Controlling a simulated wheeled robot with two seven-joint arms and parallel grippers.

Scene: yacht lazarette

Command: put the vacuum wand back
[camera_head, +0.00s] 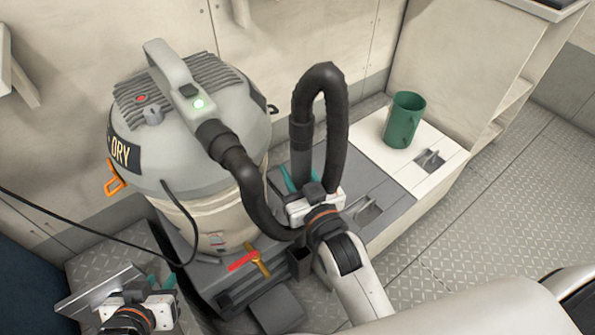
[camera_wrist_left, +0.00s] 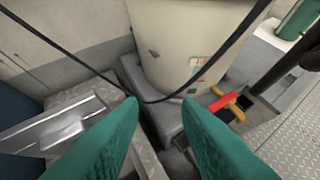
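The vacuum wand (camera_head: 302,150) is a dark upright tube, joined by a looping black hose (camera_head: 334,120) to the grey shop vacuum (camera_head: 190,130). My right gripper (camera_head: 303,188) has its teal fingers around the wand and looks shut on it. The gripper hides the wand's lower part in the head view. A dark square holder (camera_head: 300,262) stands below it. In the left wrist view a dark tube (camera_wrist_left: 285,68) slants down to the holder (camera_wrist_left: 262,108); I cannot tell whether its end is inside. My left gripper (camera_head: 155,290) is open and empty at lower left; its fingers show apart (camera_wrist_left: 160,115).
A red-handled valve (camera_head: 245,260) sits just left of the holder. A green mug (camera_head: 404,120) stands on the white locker top (camera_head: 375,142). A thin black cable hangs in front of the vacuum. A grey metal piece (camera_head: 95,290) is beside my left gripper. The right-hand floor is clear.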

